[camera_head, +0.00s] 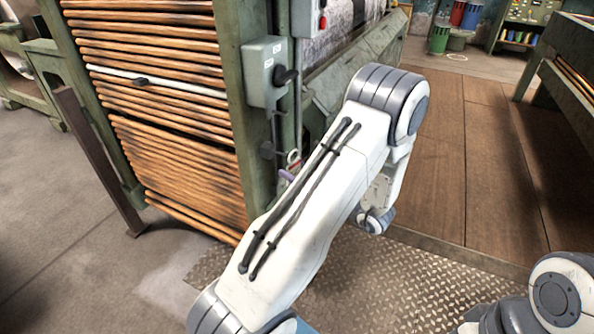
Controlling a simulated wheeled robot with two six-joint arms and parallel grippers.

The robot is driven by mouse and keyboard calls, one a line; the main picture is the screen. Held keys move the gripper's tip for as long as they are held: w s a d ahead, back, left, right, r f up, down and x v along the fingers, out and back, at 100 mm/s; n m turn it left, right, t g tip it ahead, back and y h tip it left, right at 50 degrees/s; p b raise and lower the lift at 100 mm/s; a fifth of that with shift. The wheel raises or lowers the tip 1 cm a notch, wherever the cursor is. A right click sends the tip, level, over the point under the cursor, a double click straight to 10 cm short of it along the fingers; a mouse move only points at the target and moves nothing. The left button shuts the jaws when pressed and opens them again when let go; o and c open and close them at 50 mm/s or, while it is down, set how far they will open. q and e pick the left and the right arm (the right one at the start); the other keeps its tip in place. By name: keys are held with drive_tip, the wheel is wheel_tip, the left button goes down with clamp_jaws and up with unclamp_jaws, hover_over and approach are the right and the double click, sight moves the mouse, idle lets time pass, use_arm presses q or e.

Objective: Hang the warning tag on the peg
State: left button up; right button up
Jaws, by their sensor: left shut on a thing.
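A small red-and-white piece (293,158), which looks like the warning tag, shows just left of my left arm, in front of the green post. Most of it is hidden. A small lilac part (287,175) just below it seems to be the tip of my left gripper, shut on the tag; the rest of this gripper is behind my own white arm link. A short dark fitting (267,150) on the post, left of the tag, may be the peg. I cannot tell whether the tag touches it. My right gripper is out of view.
A grey switch box (262,70) with a black handle (286,76) is on the post above the tag. A rack of wooden rods (165,120) stands to the left. A wooden floor (490,170) lies open at right, beyond the metal tread plate (385,285).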

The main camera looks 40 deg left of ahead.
use_arm(q)
drive_tip(key=shift+a, duration=0.3)
drive_tip(key=shift+s+a+f+p, duration=0.1)
drive_tip(key=shift+s+a+p, duration=0.1)
drive_tip(key=shift+a, duration=0.5)
drive_tip(key=shift+s+a+p, duration=0.15)
drive_tip(key=shift+s+a, duration=0.05)
drive_tip(key=shift+a, duration=0.5)
drive_tip(key=shift+a+f, duration=0.2)
drive_tip(key=shift+f, duration=0.2)
idle(0.5)
idle(0.5)
drive_tip(key=o, duration=1.3)
drive_tip(key=shift+o, duration=0.2)
